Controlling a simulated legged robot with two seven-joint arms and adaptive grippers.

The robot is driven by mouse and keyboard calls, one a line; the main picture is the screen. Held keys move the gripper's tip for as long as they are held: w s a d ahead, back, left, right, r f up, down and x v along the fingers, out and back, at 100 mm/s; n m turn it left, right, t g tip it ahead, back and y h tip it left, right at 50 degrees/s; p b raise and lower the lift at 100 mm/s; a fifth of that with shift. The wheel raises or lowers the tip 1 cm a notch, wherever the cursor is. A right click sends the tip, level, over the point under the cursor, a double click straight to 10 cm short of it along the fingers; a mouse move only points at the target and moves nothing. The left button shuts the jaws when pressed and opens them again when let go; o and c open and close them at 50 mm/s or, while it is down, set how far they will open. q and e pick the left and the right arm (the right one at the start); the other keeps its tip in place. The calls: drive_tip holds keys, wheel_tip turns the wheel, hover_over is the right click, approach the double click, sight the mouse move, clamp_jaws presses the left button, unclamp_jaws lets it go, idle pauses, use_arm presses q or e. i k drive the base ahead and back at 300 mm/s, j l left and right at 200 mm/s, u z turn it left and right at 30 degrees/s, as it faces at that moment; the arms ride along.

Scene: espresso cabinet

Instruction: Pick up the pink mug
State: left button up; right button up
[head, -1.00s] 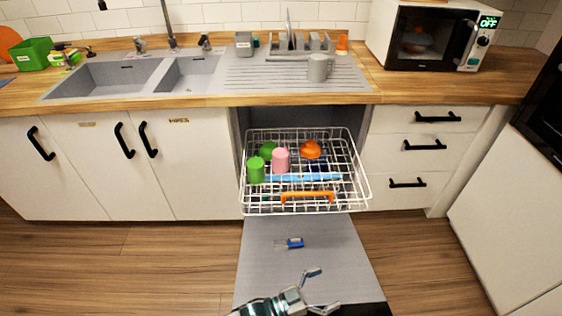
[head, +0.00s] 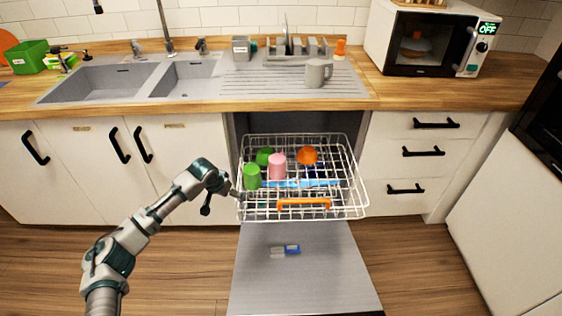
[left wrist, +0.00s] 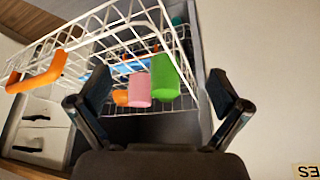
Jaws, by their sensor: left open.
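The pink mug (head: 277,167) stands in the white wire rack (head: 350,205) of the pulled-out dishwasher, just right of a green cup (head: 252,177). No handle shows clearly. My left gripper (head: 222,199) is at the rack's front left side, left of the green cup and apart from the pink mug. In the left wrist view the jaws (left wrist: 158,82) are open and empty. There the pink mug (left wrist: 140,89) shows between the fingers, farther off, beside the green cup (left wrist: 165,77). My right gripper is not in view.
Another green item (head: 264,155) and an orange item (head: 307,155) sit behind in the rack. A blue item (head: 320,184) lies in front. The orange rack handle (head: 303,203) faces the open door (head: 300,275), where a small blue-and-white item (head: 286,250) lies. The counter is above.

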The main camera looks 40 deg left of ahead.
sight(276, 162)
drive_tip(key=i, duration=0.9)
